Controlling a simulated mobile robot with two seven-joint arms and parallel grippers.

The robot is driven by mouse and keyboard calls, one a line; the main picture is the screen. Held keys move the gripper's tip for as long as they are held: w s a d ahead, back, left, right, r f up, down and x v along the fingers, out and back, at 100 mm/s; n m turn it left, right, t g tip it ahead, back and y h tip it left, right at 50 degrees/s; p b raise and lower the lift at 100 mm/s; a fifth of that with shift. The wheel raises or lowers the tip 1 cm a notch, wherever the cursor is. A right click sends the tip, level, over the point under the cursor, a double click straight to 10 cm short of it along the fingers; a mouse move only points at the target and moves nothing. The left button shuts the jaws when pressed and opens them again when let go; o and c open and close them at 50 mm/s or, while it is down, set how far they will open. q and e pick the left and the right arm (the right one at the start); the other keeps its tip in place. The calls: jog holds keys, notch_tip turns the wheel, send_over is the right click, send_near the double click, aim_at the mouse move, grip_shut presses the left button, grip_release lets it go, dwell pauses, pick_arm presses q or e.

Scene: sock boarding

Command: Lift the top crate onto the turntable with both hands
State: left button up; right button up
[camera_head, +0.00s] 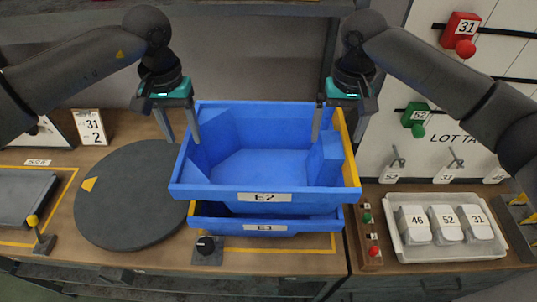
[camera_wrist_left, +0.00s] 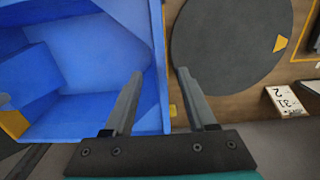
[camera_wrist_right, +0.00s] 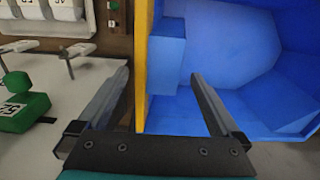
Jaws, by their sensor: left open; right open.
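The blue top crate labelled E2 (camera_head: 265,197) sits stacked on a second blue crate labelled E1 (camera_head: 265,227). The top crate looks empty and has a yellow strip on its right side. The round dark grey turntable (camera_head: 130,200) lies flat to the left of the crates, with a yellow mark. My left gripper (camera_head: 182,140) is open at the top crate's left wall; in the left wrist view its fingers (camera_wrist_left: 158,75) stand either side of that wall. My right gripper (camera_head: 332,138) is open at the right wall, its fingers (camera_wrist_right: 160,78) straddling the yellow-edged side.
A white tray (camera_head: 450,253) with labelled grey pieces stands at the right. A small button panel (camera_head: 369,240) is right of the crates. A black knob (camera_head: 206,246) sits in front. A grey plate (camera_head: 22,195) lies far left. The turntable's top is clear.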

aim_at(186, 143)
pick_arm(q)
jog(key=shift+f, duration=1.9)
pick_arm(e)
jog(key=shift+f, duration=1.9)
pick_arm(q)
grip_shut()
pick_arm(e)
jog(key=c, duration=0.9)
grip_shut()
pick_arm(q)
jog(key=shift+r, duration=0.1)
